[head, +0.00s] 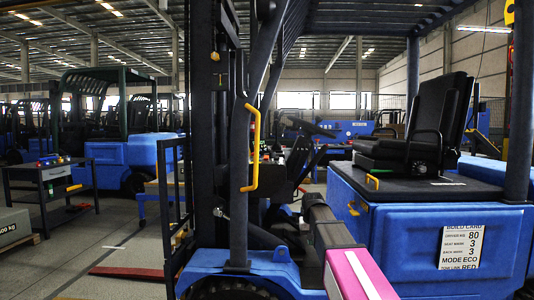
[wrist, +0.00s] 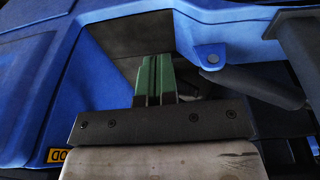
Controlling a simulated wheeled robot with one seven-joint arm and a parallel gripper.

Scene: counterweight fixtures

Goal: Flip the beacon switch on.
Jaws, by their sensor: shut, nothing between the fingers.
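I cannot make out the beacon switch in either view. The blue forklift (head: 430,225) stands close in front, with its black seat (head: 425,125) at right and a dark steering wheel (head: 312,128) by the console. The small controls around the console are too small to tell apart. In the wrist view my gripper (wrist: 155,82) shows two green fingers closed together with nothing between them. They point at a dark recess in a blue body panel (wrist: 215,30). In the head view the gripper's fingers cannot be made out.
A dark post with a yellow grab handle (head: 254,148) stands at the cab's front. A white card (head: 461,247) reads MODE ECO and TOW LINK RED. A dark workbench (head: 50,180) stands at left. Open floor (head: 125,245) lies left of the forklift.

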